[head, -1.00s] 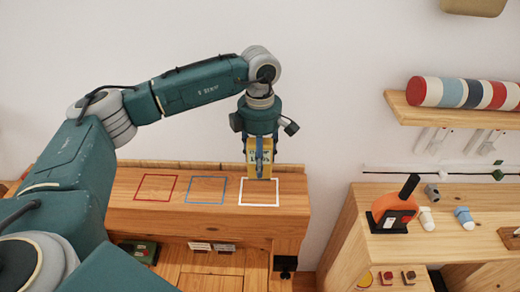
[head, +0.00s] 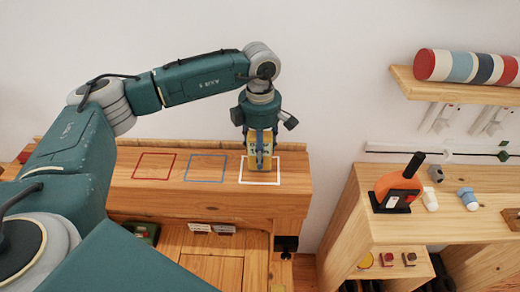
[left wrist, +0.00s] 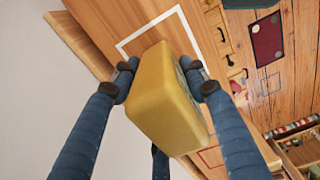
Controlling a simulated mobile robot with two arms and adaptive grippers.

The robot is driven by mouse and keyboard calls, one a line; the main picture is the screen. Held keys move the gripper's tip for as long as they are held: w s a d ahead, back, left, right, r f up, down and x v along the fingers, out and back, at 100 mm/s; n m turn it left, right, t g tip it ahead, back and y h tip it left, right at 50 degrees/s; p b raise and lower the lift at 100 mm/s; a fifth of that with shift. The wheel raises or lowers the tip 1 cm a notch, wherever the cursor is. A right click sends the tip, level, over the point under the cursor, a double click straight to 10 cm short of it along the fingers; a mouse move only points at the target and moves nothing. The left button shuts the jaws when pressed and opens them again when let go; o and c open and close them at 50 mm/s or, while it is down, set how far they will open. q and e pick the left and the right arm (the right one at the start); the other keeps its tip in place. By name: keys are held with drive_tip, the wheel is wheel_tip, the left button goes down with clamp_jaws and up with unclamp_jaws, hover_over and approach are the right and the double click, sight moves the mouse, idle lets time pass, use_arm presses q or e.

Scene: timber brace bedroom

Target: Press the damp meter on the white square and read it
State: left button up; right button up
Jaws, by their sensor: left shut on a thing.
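My left gripper (head: 259,160) points down and is shut on the yellow damp meter (head: 260,142). The meter is upright in the head view, and its lower end overlaps the inside of the white square (head: 292,171), left of its middle. I cannot tell whether it touches the wood. In the left wrist view the yellow meter (left wrist: 165,98) sits between the gripper fingers (left wrist: 160,88), with part of the white outline (left wrist: 146,27) behind it. The meter's face is turned mostly away there, and no reading is legible. My right gripper is not in view.
A red square (head: 153,166) and a blue square (head: 206,168) are marked left of the white one on the wooden ledge (head: 210,205). A wall stands behind. The bench at right holds an orange tool (head: 398,188); a shelf holds a striped roll (head: 466,67).

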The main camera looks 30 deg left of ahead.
use_arm(q)
drive_tip(key=shift+f+b, duration=0.45)
idle(0.8)
drive_tip(key=shift+s+f, duration=0.1)
drive_tip(key=shift+f, duration=0.05)
idle(1.3)
wheel_tip(320, 180, up, 2)
drive_tip(key=shift+r+p, duration=0.1)
drive_tip(key=shift+p, duration=0.3)
wheel_tip(320, 180, up, 5)
drive_tip(key=shift+p, duration=1.2)
